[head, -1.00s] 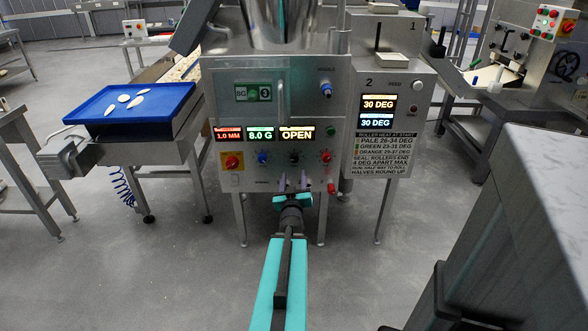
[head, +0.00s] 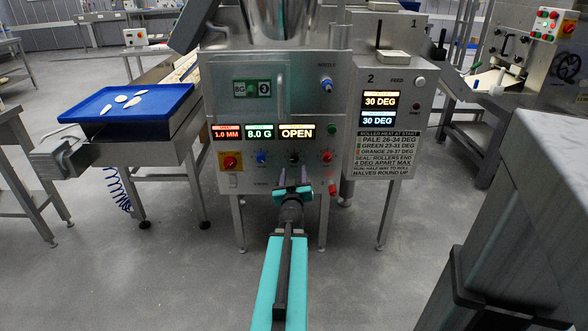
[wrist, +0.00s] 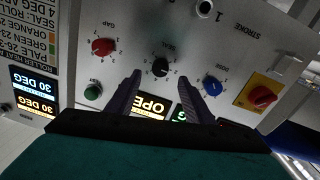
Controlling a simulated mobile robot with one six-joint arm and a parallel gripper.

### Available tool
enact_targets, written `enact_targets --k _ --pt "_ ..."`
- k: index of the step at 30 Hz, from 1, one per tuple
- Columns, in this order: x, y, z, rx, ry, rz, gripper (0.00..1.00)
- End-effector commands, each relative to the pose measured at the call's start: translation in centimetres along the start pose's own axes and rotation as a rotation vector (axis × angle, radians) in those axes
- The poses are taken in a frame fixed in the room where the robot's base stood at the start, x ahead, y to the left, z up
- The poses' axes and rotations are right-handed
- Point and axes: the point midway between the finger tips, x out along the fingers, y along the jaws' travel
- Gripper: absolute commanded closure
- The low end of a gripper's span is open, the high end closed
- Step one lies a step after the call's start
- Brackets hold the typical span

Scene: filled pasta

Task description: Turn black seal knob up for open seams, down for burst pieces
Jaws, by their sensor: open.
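The black seal knob (head: 293,158) sits on the front panel of the steel machine, between a blue and a red knob. In the wrist view, which is upside down, the knob (wrist: 160,67) shows under the label SEAL with a numbered scale. My gripper (head: 293,176) is open and empty, just below and in front of the knob. In the wrist view its fingertips (wrist: 159,80) lie either side of the knob's line, apart from it. The display (head: 297,133) reads OPEN. Several pale flat pieces (head: 121,98) lie on the blue tray (head: 93,112); their seams are too small to judge.
Close by are the blue dose knob (wrist: 212,87), red gap knob (wrist: 103,47), green button (wrist: 93,91) and red switch on yellow (head: 230,161). Roller displays (head: 380,102) read 30 DEG. A large grey block (head: 510,230) stands at right.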

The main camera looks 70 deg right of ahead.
Motion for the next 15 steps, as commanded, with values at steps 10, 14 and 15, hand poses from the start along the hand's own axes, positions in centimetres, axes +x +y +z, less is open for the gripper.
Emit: enact_targets --k 10,14,15 --pt "1.3 -0.1 0.2 0.0 0.002 0.0 0.53" --pt "1.7 -0.1 0.2 0.0 0.001 0.0 0.53" --pt "2.2 0.0 0.0 0.001 0.001 0.0 0.53"
